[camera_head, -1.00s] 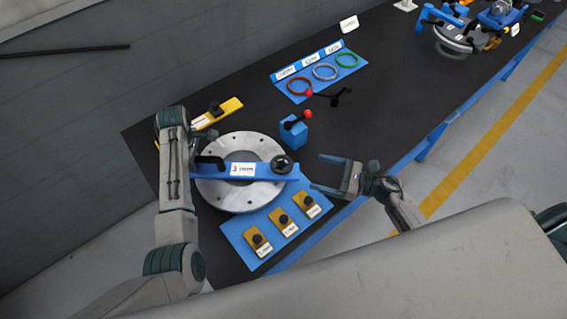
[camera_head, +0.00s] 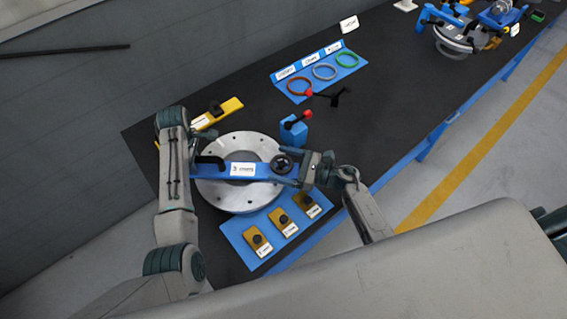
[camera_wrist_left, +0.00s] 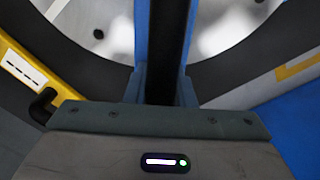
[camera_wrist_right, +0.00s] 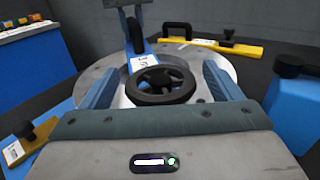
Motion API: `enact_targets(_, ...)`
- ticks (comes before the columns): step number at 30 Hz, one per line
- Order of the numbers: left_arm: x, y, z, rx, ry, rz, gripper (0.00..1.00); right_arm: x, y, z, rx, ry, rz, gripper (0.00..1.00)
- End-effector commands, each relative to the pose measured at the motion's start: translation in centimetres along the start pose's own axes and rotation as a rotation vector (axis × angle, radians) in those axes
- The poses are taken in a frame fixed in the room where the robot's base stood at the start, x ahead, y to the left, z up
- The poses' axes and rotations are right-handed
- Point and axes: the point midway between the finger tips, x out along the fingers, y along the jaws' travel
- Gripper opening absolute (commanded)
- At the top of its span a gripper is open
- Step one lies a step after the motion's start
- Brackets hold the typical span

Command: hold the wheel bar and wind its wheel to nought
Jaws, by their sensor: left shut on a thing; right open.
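The blue wheel bar (camera_head: 262,173) lies across the round silver flange (camera_head: 228,203). It carries a white label, a black handle at its left end and a black handwheel (camera_head: 281,164) near its right end. My left gripper (camera_wrist_left: 165,85) is shut on the black handle (camera_wrist_left: 170,45) of the bar. My right gripper (camera_head: 297,168) is open at the handwheel. In the right wrist view its fingers (camera_wrist_right: 160,90) stand on either side of the wheel (camera_wrist_right: 160,84), apart from its rim. I cannot read any scale on the bar.
A blue mat (camera_head: 245,237) with several tan knobbed blocks lies in front of the flange. A blue block (camera_head: 293,131) with a red-knobbed lever stands behind. A yellow bar (camera_head: 217,114) lies at the back left. Coloured rings lie on another blue mat (camera_head: 353,66).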

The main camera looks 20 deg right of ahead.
Motion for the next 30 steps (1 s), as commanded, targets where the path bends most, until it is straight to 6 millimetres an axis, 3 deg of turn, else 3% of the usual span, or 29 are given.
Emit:
enact_targets(4,0.07,-0.04,0.01,0.000,-0.001,-0.001,0.00,-0.01,0.00,-0.01,0.000,0.000,0.000,0.85)
enact_targets(11,0.07,-0.04,0.01,0.000,0.000,-0.001,0.00,-0.02,-0.01,0.00,0.000,0.000,0.000,0.42)
enact_targets(12,0.07,-0.04,0.01,0.000,0.000,-0.001,0.00,-0.03,-0.01,0.00,0.000,0.000,0.000,0.40)
enact_targets(22,0.07,-0.04,0.00,0.000,0.000,-0.001,0.00,0.07,-0.12,0.05,-0.002,-0.001,0.051,0.40)
enact_targets(30,0.05,-0.03,0.02,0.001,0.000,-0.001,0.00,0.11,-0.31,0.05,-0.002,0.000,0.228,0.40)
